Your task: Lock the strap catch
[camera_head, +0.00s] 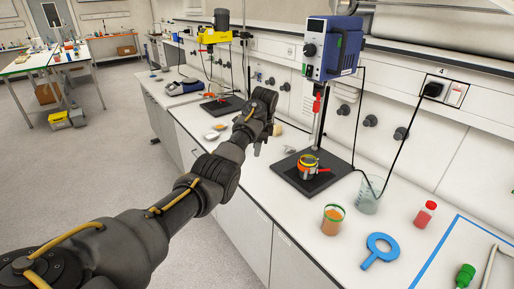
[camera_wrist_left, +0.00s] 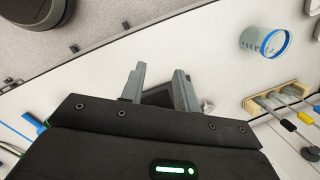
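A small vessel with an orange-red strap (camera_head: 309,166) around it stands on a black stand plate (camera_head: 290,178), under the blue overhead stirrer (camera_head: 331,48). An orange piece sticks out at its right side; I cannot tell whether the catch is locked. My left gripper (camera_head: 261,149) is over the bench, left of the stand plate and apart from the vessel. In the left wrist view my left gripper (camera_wrist_left: 160,74) has its two fingers apart, with a dark patch between them and no clear object held. My right gripper is not in view.
A yellow stirrer (camera_head: 216,33) is farther back. A black cable hangs beside the blue stirrer.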

